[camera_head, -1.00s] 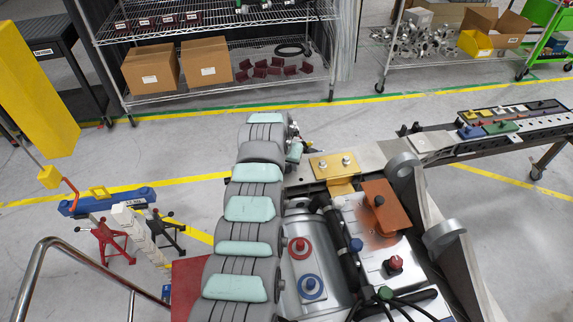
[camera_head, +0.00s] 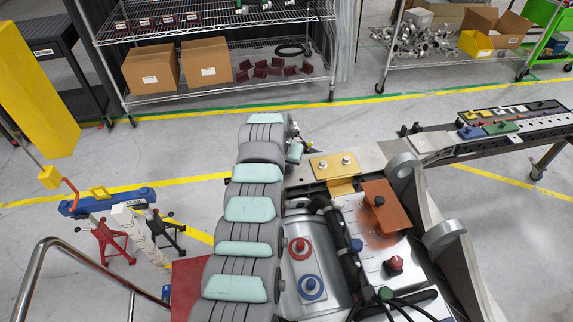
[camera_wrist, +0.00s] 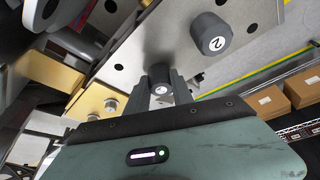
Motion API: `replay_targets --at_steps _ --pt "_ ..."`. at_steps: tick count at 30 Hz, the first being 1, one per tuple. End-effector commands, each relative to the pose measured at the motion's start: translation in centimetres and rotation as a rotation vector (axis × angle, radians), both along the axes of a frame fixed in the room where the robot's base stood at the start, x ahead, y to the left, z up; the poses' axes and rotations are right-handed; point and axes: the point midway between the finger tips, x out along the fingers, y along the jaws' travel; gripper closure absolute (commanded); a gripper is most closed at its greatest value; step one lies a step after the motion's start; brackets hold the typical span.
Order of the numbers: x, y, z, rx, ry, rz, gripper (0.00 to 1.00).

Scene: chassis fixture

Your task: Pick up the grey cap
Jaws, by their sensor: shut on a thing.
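A dark grey cap (camera_wrist: 160,72) with a round white label on its end sits between the two fingers of my gripper (camera_wrist: 162,84) in the wrist view. The fingers are shut on its sides. The cap is close to a grey metal plate (camera_wrist: 175,45); I cannot tell whether it still touches it. A second dark grey cap (camera_wrist: 211,33), marked 2, stands on the plate to the upper right, apart from the fingers. In the head view my arm hides the gripped cap, and my gripper (camera_head: 296,150) shows only in part beside the metal rail.
A gold plate with bolts (camera_head: 333,166) lies on the rail. Right of my arm are an orange block (camera_head: 380,206), a silver cylinder (camera_head: 312,258), black hoses and a grey bracket (camera_head: 445,235). Shelves with cardboard boxes (camera_head: 150,68) stand at the back. Open floor lies between.

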Motion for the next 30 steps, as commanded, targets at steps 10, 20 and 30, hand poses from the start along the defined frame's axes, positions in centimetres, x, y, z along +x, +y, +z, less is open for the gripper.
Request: replay_targets --at_steps 10,20,30 --pt "0.0 0.0 2.1 0.000 0.001 0.000 1.00" --pt "0.1 -0.1 8.6 0.000 -0.003 -0.002 1.00" --pt "0.0 0.0 10.0 0.000 0.002 0.000 1.00"
